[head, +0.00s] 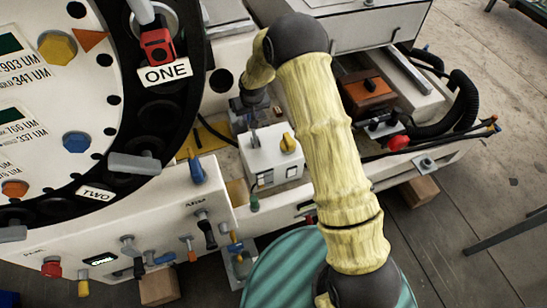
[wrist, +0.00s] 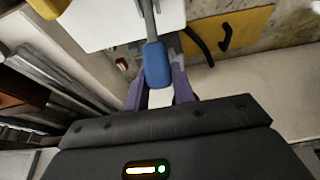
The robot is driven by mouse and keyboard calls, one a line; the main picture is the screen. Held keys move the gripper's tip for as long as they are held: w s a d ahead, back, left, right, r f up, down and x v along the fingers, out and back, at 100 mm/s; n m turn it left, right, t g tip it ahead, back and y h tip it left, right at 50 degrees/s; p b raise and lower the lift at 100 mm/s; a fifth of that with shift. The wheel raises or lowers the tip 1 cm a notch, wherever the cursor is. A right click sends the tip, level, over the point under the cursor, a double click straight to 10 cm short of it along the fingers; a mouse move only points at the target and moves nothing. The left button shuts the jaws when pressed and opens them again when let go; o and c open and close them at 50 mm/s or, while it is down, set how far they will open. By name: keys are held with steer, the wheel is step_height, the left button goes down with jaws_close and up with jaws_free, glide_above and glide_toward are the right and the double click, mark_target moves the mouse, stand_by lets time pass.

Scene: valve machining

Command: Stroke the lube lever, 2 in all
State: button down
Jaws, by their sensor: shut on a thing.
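The lube lever is a grey rod with a blue grip (wrist: 157,66), seen in the wrist view running from the white box (wrist: 110,22) at the top. My gripper (wrist: 159,88) has its purple fingers on both sides of the blue grip and is shut on it. In the head view the white box (head: 262,158) with a yellow knob (head: 288,143) stands on the machine bed. My gripper (head: 253,118) is just behind and above that box. The blue grip cannot be made out there.
A big dial plate (head: 60,110) with a black rim fills the left. A brown block (head: 367,91) and a red knob (head: 398,142) lie right of my arm. A yellow plate (wrist: 243,30) lies beside the lever. A teal ribbed round thing (head: 285,275) stands in front.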

steer(key=shift+s+d+r, duration=0.15)
steer(key=shift+s+d, duration=0.1)
steer(key=shift+s, duration=0.65)
steer(key=shift+s+d+r, duration=0.1)
steer(key=shift+s+d, duration=0.15)
steer(key=shift+s, duration=0.75)
